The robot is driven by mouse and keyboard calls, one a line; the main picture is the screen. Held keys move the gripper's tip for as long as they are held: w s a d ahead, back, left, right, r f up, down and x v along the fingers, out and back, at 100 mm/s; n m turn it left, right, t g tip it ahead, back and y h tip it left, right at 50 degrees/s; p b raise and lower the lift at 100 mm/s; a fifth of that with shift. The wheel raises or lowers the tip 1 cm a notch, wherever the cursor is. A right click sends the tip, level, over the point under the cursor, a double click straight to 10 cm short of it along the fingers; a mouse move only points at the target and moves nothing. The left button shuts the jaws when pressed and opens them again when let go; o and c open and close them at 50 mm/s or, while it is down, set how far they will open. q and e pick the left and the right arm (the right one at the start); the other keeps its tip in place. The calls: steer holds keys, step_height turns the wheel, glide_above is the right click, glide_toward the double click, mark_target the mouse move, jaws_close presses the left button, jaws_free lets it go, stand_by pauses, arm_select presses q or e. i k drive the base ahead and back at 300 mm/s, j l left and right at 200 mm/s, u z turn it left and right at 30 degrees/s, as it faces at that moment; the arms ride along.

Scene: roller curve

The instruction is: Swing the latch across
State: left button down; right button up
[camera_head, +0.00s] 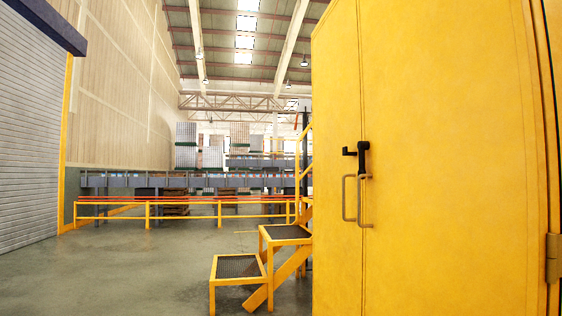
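A large yellow cabinet (445,100) with two doors fills the right side of the view. A black latch (362,155) sits at the seam between its doors. Its upright part is on the right door and a short arm points left over the left door. Below it are two metal handles, a left one (345,198) and a right one (361,202), side by side at the seam. The doors look shut. Neither of my grippers shows in this view.
Yellow steps (288,232) with dark treads stand just left of the cabinet. A yellow railing (182,202) crosses the hall behind. A roller shutter (28,130) is at the far left. The concrete floor (130,270) at front left is clear.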

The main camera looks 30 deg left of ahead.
mark_target(362, 146)
steer(key=u, duration=0.45)
steer(key=i+j+u, duration=0.1)
steer(key=i+u, duration=0.55)
steer(key=i+j, duration=0.1)
steer(key=i, duration=2.35)
steer(key=i+z, duration=0.15)
steer(key=i, duration=0.3)
steer(key=i+j+z, duration=0.2)
steer(key=i, duration=0.2)
steer(key=i+j+z, duration=0.15)
steer(key=i, duration=0.25)
steer(key=i+j+z, duration=0.2)
steer(key=i, duration=0.2)
